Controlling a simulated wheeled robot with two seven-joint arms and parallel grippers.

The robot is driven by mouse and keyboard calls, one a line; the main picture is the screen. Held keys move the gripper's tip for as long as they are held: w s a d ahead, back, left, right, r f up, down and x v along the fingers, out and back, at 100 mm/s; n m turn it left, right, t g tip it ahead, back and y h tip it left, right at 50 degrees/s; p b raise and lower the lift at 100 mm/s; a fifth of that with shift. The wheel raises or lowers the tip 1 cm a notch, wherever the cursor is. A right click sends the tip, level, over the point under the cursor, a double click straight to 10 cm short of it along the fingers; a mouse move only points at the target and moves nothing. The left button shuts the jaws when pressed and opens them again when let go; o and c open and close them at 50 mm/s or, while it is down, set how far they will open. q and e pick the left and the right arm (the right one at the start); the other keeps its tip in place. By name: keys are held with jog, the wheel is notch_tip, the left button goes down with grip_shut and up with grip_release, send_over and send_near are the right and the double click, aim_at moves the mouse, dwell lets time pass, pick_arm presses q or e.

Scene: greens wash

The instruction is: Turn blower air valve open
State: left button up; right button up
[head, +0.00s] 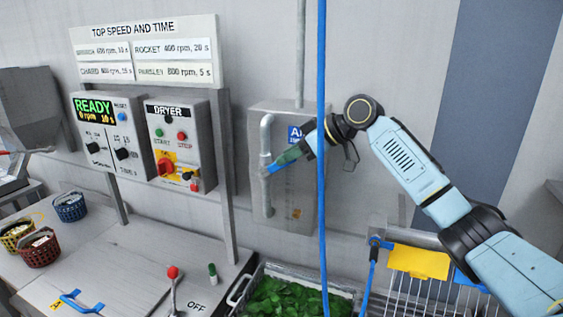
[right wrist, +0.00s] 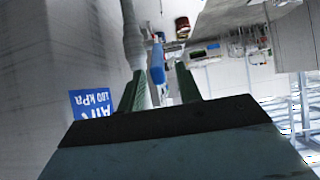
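The air valve's blue handle (head: 272,168) sits on the grey pipe (head: 266,137) in front of a grey wall panel with a blue AIR sign (head: 295,134). The handle slants up to the right towards my right gripper (head: 287,157). In the right wrist view the blue handle (right wrist: 157,66) lies between the two green fingers of the gripper (right wrist: 161,78), with a gap visible on each side. The fingers stand apart. I cannot tell whether either touches the handle. The sign (right wrist: 92,103) is beside the left finger. My left gripper is out of view.
A blue hose (head: 322,200) hangs close in front of the panel. A dryer control box (head: 182,145) and a READY display box (head: 113,135) stand to the left. Below are a crate of greens (head: 290,298) and a wire rack with a yellow cloth (head: 418,262).

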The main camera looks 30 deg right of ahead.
jog(key=b+v, duration=0.2)
jog(key=v, duration=0.8)
jog(key=shift+s, duration=0.15)
jog(key=shift+d, duration=0.1)
